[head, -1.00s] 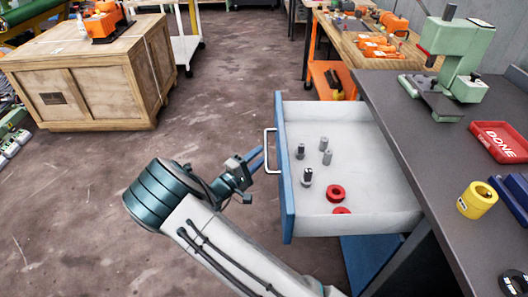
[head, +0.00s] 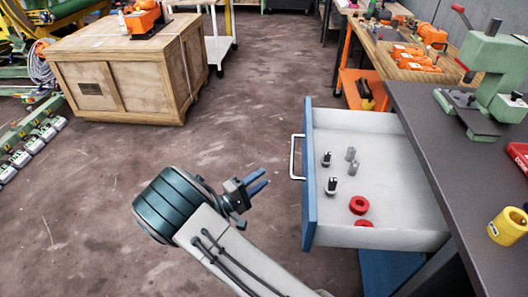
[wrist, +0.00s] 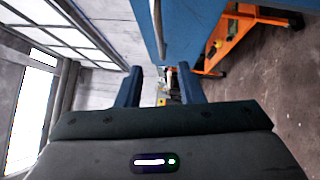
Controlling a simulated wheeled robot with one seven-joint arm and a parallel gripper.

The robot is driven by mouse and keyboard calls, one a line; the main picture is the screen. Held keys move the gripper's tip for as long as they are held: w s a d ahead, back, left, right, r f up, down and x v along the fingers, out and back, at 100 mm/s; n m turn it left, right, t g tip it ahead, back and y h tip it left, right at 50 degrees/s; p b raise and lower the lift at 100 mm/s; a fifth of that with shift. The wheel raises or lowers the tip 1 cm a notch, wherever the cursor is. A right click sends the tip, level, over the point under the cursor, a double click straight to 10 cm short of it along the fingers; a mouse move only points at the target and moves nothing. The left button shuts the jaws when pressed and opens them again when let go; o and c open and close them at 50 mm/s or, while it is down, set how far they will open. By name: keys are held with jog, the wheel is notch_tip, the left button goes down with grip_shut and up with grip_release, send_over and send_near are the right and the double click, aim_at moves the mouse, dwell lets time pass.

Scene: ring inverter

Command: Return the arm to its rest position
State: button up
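My gripper (head: 258,182) is in the middle of the head view, over open floor to the left of the drawer handle. Its two blue fingers are apart with nothing between them. In the wrist view the fingers of my gripper (wrist: 160,88) also stand apart and empty. My arm (head: 235,258) reaches up from the bottom of the head view and is bent at the dark teal joint. The open drawer (head: 312,215) has a blue front and a silver handle (head: 297,157). A gap of floor shows between the fingertips and the handle.
The drawer holds several grey and dark metal parts (head: 331,186) and two red rings (head: 359,205). A dark worktop (head: 440,165) at right bears a green press (head: 497,80) and a yellow ring part (head: 508,226). A wooden crate (head: 125,85) stands at back left. Floor between is clear.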

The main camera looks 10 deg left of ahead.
jog(key=w+d+r+m+y+p, duration=0.2)
jog(key=w+r+y+p, duration=0.1)
jog(key=w+r+y, duration=0.35)
jog(key=d+r+m+g+y+p, duration=0.35)
jog(key=r+y, duration=0.45)
jog(key=r, duration=0.5)
jog(key=s+d+r+m+g+p, duration=0.1)
jog(key=s+d+r+g+p, duration=0.1)
jog(key=s+d, duration=0.3)
jog(key=s+d+r+m+g+p, duration=0.2)
jog(key=s+d, duration=0.4)
jog(key=s, duration=0.8)
jog(key=s+d+r+m+g+p, duration=0.2)
jog(key=s+d+r, duration=0.4)
jog(key=s, duration=0.4)
jog(key=shift+s+g+h, duration=0.25)
jog(key=shift+g+h, duration=0.1)
jog(key=shift+g, duration=0.4)
jog(key=shift+d+m, duration=0.2)
jog(key=shift+m, duration=0.05)
